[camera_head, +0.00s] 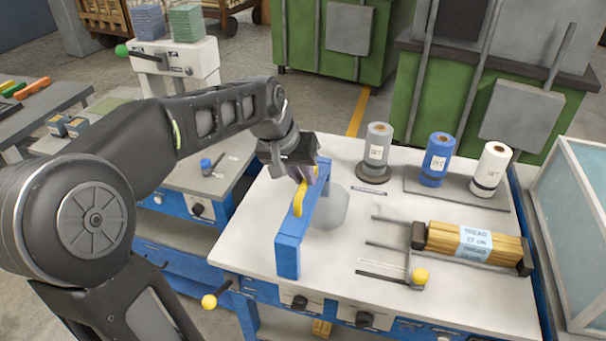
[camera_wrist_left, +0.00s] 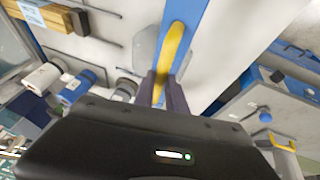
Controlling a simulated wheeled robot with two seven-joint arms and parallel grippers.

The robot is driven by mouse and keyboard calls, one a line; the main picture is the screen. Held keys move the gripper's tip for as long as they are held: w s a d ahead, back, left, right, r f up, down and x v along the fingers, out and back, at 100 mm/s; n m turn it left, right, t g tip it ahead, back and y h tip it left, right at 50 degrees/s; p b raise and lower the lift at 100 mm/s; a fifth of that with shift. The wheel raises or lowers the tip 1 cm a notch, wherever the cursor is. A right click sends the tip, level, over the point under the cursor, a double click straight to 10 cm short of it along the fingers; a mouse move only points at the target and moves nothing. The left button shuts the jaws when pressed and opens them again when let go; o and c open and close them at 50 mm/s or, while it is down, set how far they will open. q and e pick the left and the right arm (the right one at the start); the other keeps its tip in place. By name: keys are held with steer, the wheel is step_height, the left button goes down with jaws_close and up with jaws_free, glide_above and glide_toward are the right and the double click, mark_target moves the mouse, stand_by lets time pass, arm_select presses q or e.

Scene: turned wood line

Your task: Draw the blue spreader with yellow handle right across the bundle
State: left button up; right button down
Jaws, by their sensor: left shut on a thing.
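The blue spreader (camera_head: 289,245) with its yellow handle (camera_head: 298,197) stands on edge over the left part of the white worktable. My left gripper (camera_head: 306,178) is shut on the yellow handle, which also shows between the fingers in the left wrist view (camera_wrist_left: 173,48). I cannot tell whether the spreader touches the tabletop. The bundle (camera_head: 470,243) of wooden strips with a pale label lies at the right of the table, apart from the spreader, and shows at the upper left of the left wrist view (camera_wrist_left: 45,14). My right gripper is not in view.
A translucent grey pad (camera_head: 330,210) lies beside the spreader. Grey (camera_head: 378,146), blue (camera_head: 437,154) and white (camera_head: 491,165) rolls stand at the back. Dark rods and a yellow knob (camera_head: 420,275) are left of the bundle. A glass-sided case (camera_head: 575,230) borders the right.

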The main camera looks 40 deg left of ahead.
arm_select(q)
jaws_close()
stand_by(0.8)
